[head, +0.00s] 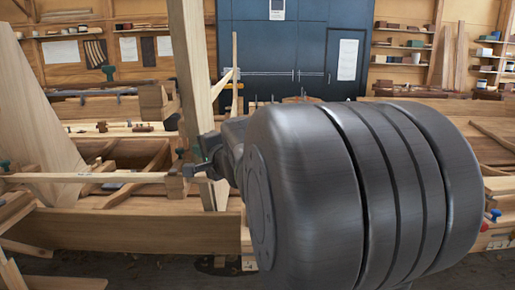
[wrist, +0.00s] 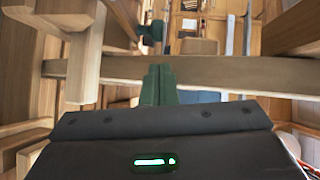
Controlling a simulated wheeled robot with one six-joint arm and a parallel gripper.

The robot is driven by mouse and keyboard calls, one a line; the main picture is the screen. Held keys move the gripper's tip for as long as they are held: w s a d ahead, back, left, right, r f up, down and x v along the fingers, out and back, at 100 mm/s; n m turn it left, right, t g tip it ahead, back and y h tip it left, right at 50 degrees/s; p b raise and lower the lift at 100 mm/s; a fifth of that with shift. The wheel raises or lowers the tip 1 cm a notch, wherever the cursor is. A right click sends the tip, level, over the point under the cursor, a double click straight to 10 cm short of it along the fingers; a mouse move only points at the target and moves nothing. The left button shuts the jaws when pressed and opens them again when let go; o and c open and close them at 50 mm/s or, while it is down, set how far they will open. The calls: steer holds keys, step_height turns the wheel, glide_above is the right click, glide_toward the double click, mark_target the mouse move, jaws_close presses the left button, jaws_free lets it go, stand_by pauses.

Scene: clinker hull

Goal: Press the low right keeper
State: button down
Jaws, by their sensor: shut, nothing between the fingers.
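My gripper's two dark green fingers (wrist: 158,84) are closed together in the wrist view, with nothing seen between them. Their tips lie in front of or against a long wooden beam (wrist: 225,72) that crosses the picture; contact cannot be told. In the head view the gripper (head: 186,170) is small, by a wooden block (head: 175,187) at the end of a thin horizontal batten (head: 85,177). A wooden post with a block (wrist: 84,62) stands left of the fingers in the wrist view. I cannot tell which piece is the low right keeper; my arm hides much of the right side.
An upright timber (head: 192,60) rises beside my gripper. A wide plank (head: 130,230) runs low across the front. Blue cabinets (head: 260,50) and loaded shelves stand at the back. Red and blue knobs (head: 490,217) show at the far right.

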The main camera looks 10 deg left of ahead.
mark_target(177, 161)
steer(key=shift+s+a+f, duration=0.1)
steer(key=shift+s+a, duration=0.05)
steer(key=shift+a, duration=0.45)
steer(key=shift+s+a+f, duration=0.1)
steer(key=shift+a, duration=0.5)
